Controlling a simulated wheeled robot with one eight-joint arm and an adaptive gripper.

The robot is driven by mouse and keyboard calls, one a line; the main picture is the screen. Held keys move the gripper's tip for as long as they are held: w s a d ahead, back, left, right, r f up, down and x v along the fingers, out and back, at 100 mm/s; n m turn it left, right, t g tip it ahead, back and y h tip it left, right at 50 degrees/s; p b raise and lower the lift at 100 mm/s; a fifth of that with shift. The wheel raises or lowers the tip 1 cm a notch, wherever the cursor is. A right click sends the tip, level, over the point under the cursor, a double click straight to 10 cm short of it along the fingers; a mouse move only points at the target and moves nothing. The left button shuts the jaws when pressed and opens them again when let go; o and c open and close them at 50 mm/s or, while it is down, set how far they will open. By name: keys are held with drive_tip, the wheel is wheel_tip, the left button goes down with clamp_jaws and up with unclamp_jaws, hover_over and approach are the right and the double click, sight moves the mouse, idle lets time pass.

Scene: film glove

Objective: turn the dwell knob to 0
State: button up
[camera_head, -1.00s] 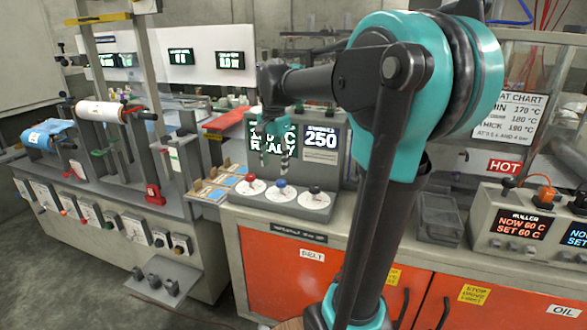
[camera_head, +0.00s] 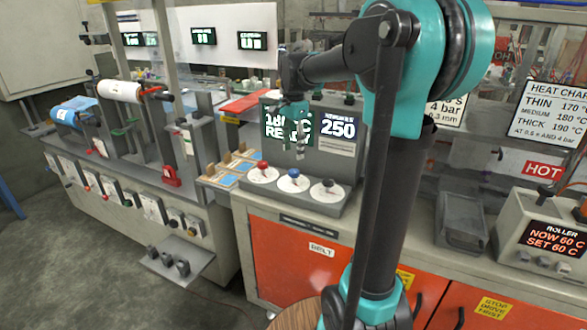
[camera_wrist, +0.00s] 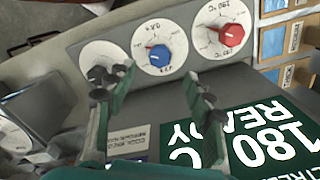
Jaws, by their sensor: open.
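Three round dials stand in a row on the grey press console: a red knob (camera_head: 262,166), a blue knob (camera_head: 293,174) and a black knob (camera_head: 327,184). The wrist view shows the red knob (camera_wrist: 231,35) and the blue knob (camera_wrist: 159,55) clearly. There the third white dial (camera_wrist: 98,52) is partly covered by my finger, and its knob is hard to make out. I cannot read which dial is marked dwell. My gripper (camera_wrist: 157,92) is open and empty, its fingers apart in front of the console and not visibly holding any knob. It also shows in the head view (camera_head: 297,138).
A green display (camera_head: 288,130) reads 180 READY behind the dials, beside a 250 panel (camera_head: 338,132). Sample cards (camera_head: 228,170) lie left of the dials. A grey tray (camera_head: 462,225) and the roller unit (camera_head: 545,240) stand to the right.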

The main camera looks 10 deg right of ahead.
sight(293, 171)
wheel_tip(293, 171, down, 8)
drive_tip(key=shift+r, duration=0.15)
idle(0.3)
drive_tip(key=c, duration=1.2)
